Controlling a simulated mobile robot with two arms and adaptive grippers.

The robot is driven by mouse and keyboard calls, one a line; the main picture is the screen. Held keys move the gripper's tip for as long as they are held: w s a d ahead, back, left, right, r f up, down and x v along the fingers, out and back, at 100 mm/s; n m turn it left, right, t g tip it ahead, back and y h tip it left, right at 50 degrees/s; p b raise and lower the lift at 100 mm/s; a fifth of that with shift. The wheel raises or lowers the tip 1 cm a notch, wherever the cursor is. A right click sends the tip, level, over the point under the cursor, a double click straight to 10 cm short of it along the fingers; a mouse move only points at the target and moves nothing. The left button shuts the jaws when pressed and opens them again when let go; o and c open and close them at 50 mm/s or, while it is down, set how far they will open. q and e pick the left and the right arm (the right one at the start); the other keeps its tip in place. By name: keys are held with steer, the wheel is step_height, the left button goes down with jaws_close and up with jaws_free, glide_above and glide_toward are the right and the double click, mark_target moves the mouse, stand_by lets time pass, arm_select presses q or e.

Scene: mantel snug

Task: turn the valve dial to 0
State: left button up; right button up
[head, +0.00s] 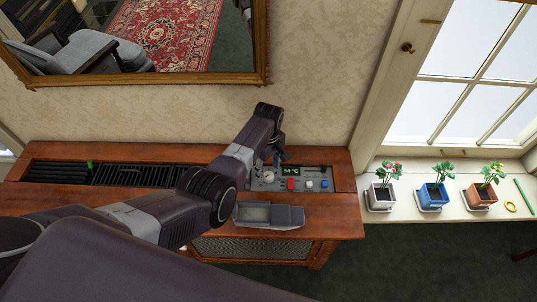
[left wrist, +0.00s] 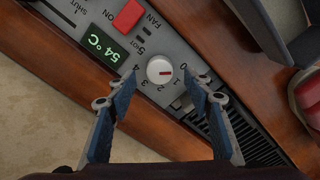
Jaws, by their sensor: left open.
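The valve dial is a round white knob with a red mark, and it shows in the left wrist view (left wrist: 157,66). Numbers 0 to 4 are printed around it. Its red mark points right, toward the 0 and 1 side; the exact reading is hard to tell. The dial sits on a grey control panel (head: 326,185). My left gripper (head: 277,158) is above the panel. In the left wrist view the open gripper (left wrist: 159,76) has one blue fingertip on each side of the dial, with gaps to it; contact with the panel cannot be told. My right gripper is not in view.
The panel is set in a wooden cabinet (head: 343,212) with a black grille (head: 135,175). It has a green display reading 54 °C (left wrist: 104,45) and a red switch (left wrist: 128,15). A grey box (head: 268,215) lies in front. Potted plants stand on the sill (head: 400,210) at right.

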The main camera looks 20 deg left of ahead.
mark_target(269, 175)
arm_select(q)
step_height(269, 175, up, 9)
stand_by(0.3)
steer(key=shift+f, duration=0.15)
stand_by(0.4)
